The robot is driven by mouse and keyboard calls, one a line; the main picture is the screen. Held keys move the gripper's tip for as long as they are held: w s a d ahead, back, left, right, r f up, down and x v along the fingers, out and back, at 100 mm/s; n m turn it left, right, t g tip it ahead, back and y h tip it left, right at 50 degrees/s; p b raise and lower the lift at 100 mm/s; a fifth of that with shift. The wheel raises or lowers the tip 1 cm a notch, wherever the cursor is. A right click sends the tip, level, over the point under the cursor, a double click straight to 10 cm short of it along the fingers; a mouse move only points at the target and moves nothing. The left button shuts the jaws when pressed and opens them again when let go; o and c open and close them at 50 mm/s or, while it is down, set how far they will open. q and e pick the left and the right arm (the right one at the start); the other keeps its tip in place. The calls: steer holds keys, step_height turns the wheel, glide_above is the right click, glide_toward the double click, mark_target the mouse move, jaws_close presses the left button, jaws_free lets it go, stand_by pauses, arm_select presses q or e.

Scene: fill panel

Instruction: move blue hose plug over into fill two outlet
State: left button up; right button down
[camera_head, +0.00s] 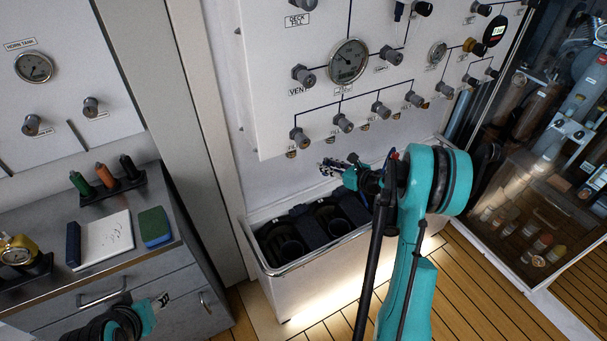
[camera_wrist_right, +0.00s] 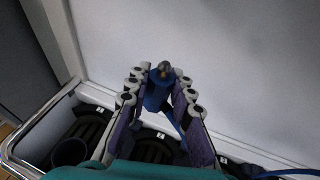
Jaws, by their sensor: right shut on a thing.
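My right gripper (camera_head: 328,166) is in front of the wall below the white fill panel (camera_head: 290,70). In the right wrist view it (camera_wrist_right: 163,84) is shut on the blue hose plug (camera_wrist_right: 157,92), whose metal tip points away from the wrist. A blue hose (camera_wrist_right: 174,124) trails from the plug between the fingers. Small brass outlets (camera_head: 291,154) sit along the panel's lower edge, above and apart from the gripper. Their labels are too small to read, so I cannot tell which is fill two. My left gripper (camera_head: 160,302) is low at the left, its jaws unclear.
A white bin (camera_head: 330,275) with dark round holders stands under the panel. Grey valve knobs (camera_head: 343,122) stick out above the outlets. A glass cabinet (camera_head: 530,190) is at the right.

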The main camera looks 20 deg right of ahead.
mark_target(329, 163)
steer(key=shift+d, duration=0.2)
steer(key=shift+r, duration=0.15)
steer(key=shift+s+r+p, duration=0.1)
steer(key=shift+r+p, duration=1.8)
steer(key=shift+r, duration=0.95)
steer(key=shift+b, duration=0.5)
steer(key=shift+r+p, duration=0.95)
steer(key=shift+r, duration=0.65)
steer(key=c, duration=1.3)
jaws_free()
steer(key=shift+o, duration=0.2)
